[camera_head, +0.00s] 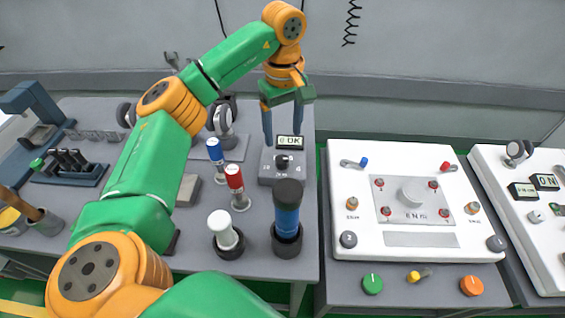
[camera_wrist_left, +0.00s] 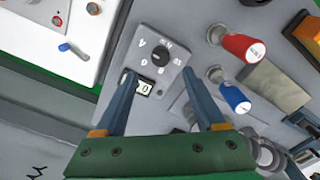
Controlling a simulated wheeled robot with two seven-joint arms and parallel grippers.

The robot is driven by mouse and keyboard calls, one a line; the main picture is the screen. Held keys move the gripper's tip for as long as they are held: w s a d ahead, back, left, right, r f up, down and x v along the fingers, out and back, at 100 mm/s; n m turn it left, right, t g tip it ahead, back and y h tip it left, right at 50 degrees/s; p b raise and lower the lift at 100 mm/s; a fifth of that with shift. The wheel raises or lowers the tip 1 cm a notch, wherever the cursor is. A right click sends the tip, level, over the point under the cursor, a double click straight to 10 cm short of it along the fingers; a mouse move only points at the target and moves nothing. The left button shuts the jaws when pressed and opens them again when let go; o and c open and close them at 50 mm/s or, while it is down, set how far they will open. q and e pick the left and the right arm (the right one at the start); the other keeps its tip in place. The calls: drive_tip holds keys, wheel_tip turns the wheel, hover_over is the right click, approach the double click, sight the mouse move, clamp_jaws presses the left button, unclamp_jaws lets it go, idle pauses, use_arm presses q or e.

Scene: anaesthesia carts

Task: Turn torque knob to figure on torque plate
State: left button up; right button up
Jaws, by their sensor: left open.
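The torque knob (camera_head: 282,162) is black and sits on a grey box with a small display (camera_head: 290,142) behind it. The display seems to read "0 OK". The knob also shows in the left wrist view (camera_wrist_left: 160,57), with white figures around it too small to read surely. The torque plate (camera_head: 412,203) is light grey on a white panel, with a round disc and a figure that looks like "6 N m". My left gripper (camera_head: 283,140) is open and empty, pointing down over the box's far side. Its fingertips (camera_wrist_left: 159,73) lie either side of the display, short of the knob. My right gripper is out of view.
A blue-topped cylinder (camera_head: 215,150), a red-topped one (camera_head: 234,178), a white knob (camera_head: 222,228) and a dark blue handle (camera_head: 287,215) stand left of and in front of the box. The white panel (camera_head: 345,190) lies to the right across a gap.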

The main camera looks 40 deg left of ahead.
sight(282, 158)
use_arm(q)
drive_tip(key=f, duration=0.8)
drive_tip(key=shift+a+f, duration=0.15)
drive_tip(key=shift+a, duration=0.05)
clamp_jaws()
